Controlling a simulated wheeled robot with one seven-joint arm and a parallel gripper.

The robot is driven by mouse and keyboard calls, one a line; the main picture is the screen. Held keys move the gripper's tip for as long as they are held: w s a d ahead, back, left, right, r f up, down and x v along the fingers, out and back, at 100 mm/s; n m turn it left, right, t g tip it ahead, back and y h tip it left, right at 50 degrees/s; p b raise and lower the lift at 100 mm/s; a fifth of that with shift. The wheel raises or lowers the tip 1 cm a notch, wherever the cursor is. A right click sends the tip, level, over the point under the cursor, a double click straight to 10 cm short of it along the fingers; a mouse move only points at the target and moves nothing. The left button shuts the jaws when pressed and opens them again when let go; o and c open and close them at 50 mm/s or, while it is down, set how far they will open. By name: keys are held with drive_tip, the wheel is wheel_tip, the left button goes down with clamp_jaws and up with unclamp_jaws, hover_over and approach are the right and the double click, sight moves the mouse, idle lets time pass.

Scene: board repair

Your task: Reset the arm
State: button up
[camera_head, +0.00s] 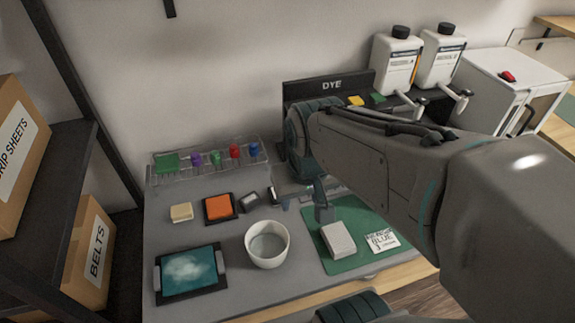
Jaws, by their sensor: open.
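My arm reaches in from the right across the back of the work table (220,298). My gripper (304,204) hangs at its end, pointing down over the table behind the green mat. Its fingers are apart, with nothing seen between them. The upper part of the gripper is partly hidden by my own arm. A light grey block (338,240) lies on the green mat (345,265), just in front of the gripper and apart from it as far as I can tell. A card reading "BLUE" (382,240) lies to the block's right.
A white bowl (267,257) stands front centre. Left are a teal-filled tray (187,271), an orange pad (218,208), a cream block (181,212) and a clear rack (208,168) of coloured pieces. A dye stand (328,88) and white bottles (394,62) stand behind my arm.

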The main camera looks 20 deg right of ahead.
drive_tip(key=shift+s, duration=0.5)
drive_tip(key=shift+w+p+v, duration=0.25)
drive_tip(key=shift+p+v, duration=0.75)
drive_tip(key=shift+o, duration=0.2)
drive_tip(key=shift+r, duration=0.1)
